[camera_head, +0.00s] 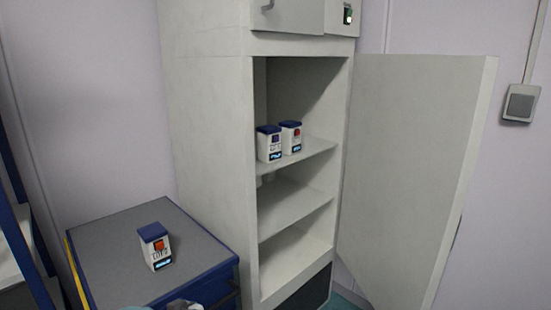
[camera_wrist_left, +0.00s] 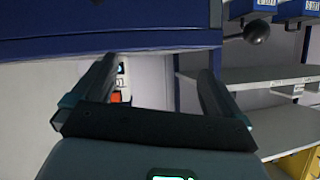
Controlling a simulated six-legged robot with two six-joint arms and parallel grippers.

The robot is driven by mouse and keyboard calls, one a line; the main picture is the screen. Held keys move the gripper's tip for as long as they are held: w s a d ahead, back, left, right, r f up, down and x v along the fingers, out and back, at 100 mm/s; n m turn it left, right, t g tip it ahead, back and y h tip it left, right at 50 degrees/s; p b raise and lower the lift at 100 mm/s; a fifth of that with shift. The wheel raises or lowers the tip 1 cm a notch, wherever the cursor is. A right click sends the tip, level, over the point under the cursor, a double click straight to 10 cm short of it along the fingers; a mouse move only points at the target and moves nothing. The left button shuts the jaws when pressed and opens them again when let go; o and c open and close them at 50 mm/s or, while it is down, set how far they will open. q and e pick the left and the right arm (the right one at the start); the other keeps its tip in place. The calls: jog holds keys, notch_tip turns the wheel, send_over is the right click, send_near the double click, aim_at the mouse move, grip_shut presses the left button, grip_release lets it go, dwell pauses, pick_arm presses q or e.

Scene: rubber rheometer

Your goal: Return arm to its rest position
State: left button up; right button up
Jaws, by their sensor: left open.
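My left gripper (camera_wrist_left: 156,70) shows in the left wrist view with its two fingers wide apart. Nothing is between the fingers; a pale wall shows behind the gap. In the head view only a small grey part at the bottom edge, by the blue cart (camera_head: 120,232), may belong to my left arm; I cannot tell its jaws there. A white container with a dark blue lid (camera_head: 155,246) stands upright on the cart's grey top, apart from that part. My right gripper is in neither view.
A tall grey cabinet (camera_head: 205,120) stands with its door (camera_head: 410,170) wide open to the right. Two similar containers (camera_head: 269,143) (camera_head: 291,137) stand on its upper shelf; the lower shelves are bare. In the wrist view a blue edge (camera_wrist_left: 60,38) crosses above the fingers, with shelving (camera_wrist_left: 265,75) at right.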

pick_arm(q)
jog(key=s+f+m+h+p, duration=0.1)
jog(key=f, duration=0.2)
jog(key=s+a+f+m+h+p, duration=0.1)
jog(key=s+f, duration=0.1)
jog(key=f, duration=0.2)
jog(key=s+a+f+m+h+p, duration=0.1)
jog(key=s+f+m, duration=0.1)
jog(key=f, duration=0.2)
jog(key=shift+a+f+h, duration=0.25)
jog(key=shift+h, duration=0.15)
jog(key=s+d+f+m+g+h, duration=0.1)
jog(key=s+d+f+g+h, duration=0.2)
jog(key=s+d, duration=0.5)
jog(key=s+d+f+m+g+h+p, duration=0.1)
jog(key=s+d+f+g+h, duration=0.2)
jog(key=s, duration=1.3)
jog(key=d+f+h, duration=0.3)
jog(key=d+h, duration=0.2)
jog(key=shift+d+g, duration=0.2)
jog(key=shift+g, duration=0.2)
